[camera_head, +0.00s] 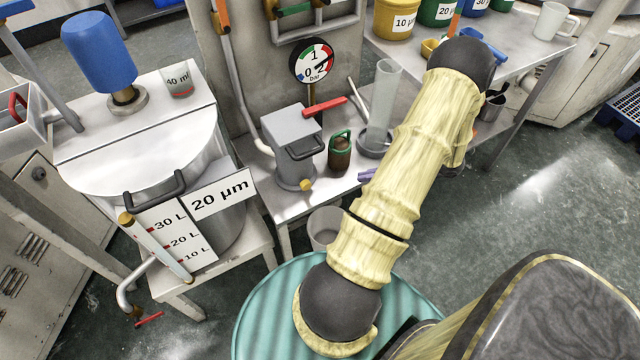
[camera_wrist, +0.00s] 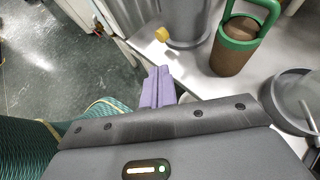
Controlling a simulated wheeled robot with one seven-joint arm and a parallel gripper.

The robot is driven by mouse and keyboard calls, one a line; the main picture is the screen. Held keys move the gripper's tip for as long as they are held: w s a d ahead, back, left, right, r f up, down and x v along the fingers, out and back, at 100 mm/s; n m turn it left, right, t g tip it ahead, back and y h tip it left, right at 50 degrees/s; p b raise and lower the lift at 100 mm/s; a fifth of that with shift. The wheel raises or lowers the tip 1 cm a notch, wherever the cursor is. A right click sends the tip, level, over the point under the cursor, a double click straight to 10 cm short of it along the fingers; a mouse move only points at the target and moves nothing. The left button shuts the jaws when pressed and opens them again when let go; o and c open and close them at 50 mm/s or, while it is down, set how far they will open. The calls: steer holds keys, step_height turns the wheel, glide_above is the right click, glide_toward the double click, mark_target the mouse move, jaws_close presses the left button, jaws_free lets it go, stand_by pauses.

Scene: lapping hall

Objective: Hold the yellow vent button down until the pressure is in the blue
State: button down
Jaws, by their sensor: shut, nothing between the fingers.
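The yellow vent button (camera_head: 306,185) sticks out low on the front of a grey pressure pot (camera_head: 291,140) on the bench. It also shows in the wrist view (camera_wrist: 162,34), just beyond my fingertips. My gripper (camera_wrist: 160,70) has purple fingers, shut and empty, pointing toward the button with a gap between; in the head view only a bit of purple (camera_head: 367,174) shows beside my arm.
A green-and-brown jug (camera_head: 340,151) stands right of the pot, close to my gripper's side. A clear cylinder (camera_head: 383,100) stands behind it. A red lever (camera_head: 325,106) juts from the pot top. A steel tank (camera_head: 150,170) stands left, and a grey bin (camera_head: 325,226) is below.

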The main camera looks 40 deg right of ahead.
mark_target(306, 185)
steer(key=b+x, duration=0.1)
steer(key=x, duration=1.3)
